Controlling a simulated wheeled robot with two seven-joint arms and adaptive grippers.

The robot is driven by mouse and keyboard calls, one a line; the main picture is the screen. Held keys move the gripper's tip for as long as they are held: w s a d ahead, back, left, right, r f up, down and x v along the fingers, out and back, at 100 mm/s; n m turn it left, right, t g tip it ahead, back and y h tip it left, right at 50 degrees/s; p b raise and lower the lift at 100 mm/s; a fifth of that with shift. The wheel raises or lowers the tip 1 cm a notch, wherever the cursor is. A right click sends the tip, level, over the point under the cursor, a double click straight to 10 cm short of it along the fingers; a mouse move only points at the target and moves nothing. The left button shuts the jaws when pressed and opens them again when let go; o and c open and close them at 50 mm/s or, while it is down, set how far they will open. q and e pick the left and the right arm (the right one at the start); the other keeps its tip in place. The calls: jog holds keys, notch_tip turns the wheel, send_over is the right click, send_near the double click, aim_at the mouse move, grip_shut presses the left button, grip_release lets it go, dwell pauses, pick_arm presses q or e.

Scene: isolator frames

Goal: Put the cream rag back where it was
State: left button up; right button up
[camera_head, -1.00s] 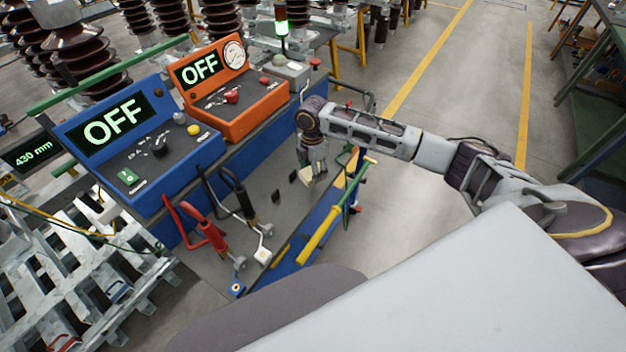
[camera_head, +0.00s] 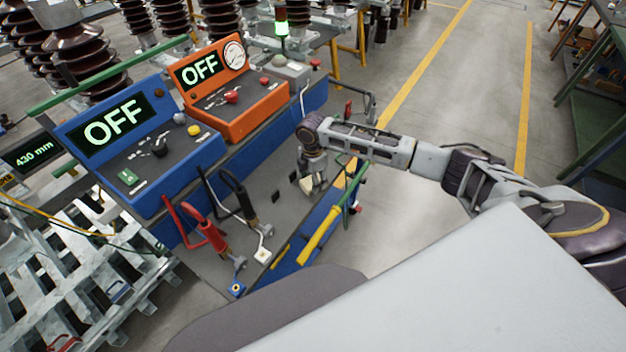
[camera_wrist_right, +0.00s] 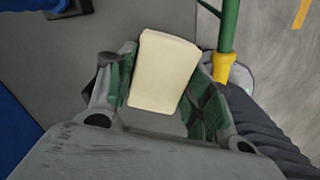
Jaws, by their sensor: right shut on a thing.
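The cream rag (camera_wrist_right: 163,72) is a pale folded block between the fingers of my right gripper in the right wrist view. My right gripper (camera_wrist_right: 165,95) is shut on it, with a green-lined finger on each side. In the head view my right gripper (camera_head: 313,180) points down over the right part of the grey bench top (camera_head: 268,215). The rag is hard to make out there, and I cannot tell whether it touches the bench. My left gripper is not in view.
A yellow and green rod (camera_head: 319,235) lies along the bench's front edge, close to my right gripper. Red (camera_head: 212,235) and black (camera_head: 245,203) handled leads stand to the left. Blue (camera_head: 150,150) and orange (camera_head: 235,100) control boxes reading OFF stand behind.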

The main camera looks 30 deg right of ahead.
dwell(0.3)
jog(key=o, duration=0.9)
jog(key=shift+f, duration=0.1)
jog(key=shift+w+r, duration=0.15)
jog(key=shift+r, duration=5.95)
